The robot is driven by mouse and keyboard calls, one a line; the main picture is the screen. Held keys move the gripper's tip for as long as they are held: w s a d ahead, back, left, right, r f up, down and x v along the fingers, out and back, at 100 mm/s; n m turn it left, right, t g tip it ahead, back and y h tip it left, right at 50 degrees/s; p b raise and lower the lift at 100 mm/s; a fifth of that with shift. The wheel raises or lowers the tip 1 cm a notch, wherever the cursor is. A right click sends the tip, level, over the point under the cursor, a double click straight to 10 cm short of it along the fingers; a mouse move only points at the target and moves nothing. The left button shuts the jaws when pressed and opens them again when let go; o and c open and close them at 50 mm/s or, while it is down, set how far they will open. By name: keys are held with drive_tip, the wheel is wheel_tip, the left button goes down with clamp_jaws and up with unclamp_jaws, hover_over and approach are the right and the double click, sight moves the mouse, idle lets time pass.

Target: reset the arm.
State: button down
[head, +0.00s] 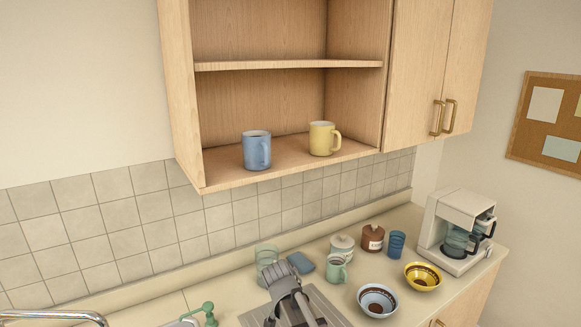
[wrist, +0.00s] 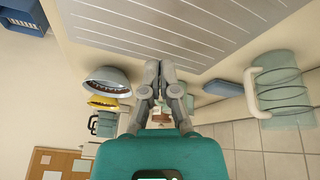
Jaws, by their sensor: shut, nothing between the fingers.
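My gripper (wrist: 160,64) shows in the wrist view with its two grey fingers together and nothing between them. Its teal body fills the bottom of that view. In the head view my grey arm end (head: 285,282) is low in the middle, over or beside the ridged grey drainboard (head: 325,310). I cannot make out the fingertips there. The drainboard fills the top of the wrist view (wrist: 190,30), which looks upside down.
Close by stand a clear pitcher (head: 266,256), blue sponge (head: 301,263), green mug (head: 337,270), jars, a blue bowl (head: 377,300) and yellow bowl (head: 422,276). A coffee maker (head: 455,225) is at right. An open cabinet (head: 290,65) with two mugs hangs above.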

drive_tip(key=s+d+f+n+g+y, duration=0.1)
drive_tip(key=s+d+n, duration=0.5)
drive_tip(key=s+d, duration=0.6)
drive_tip(key=d+g+y, duration=0.1)
drive_tip(key=d+y, duration=0.1)
drive_tip(key=d, duration=0.1)
drive_tip(key=shift+f+n+g, duration=0.15)
drive_tip(key=shift+n+g, duration=0.15)
drive_tip(key=shift+g, duration=0.1)
drive_tip(key=shift+w, duration=0.1)
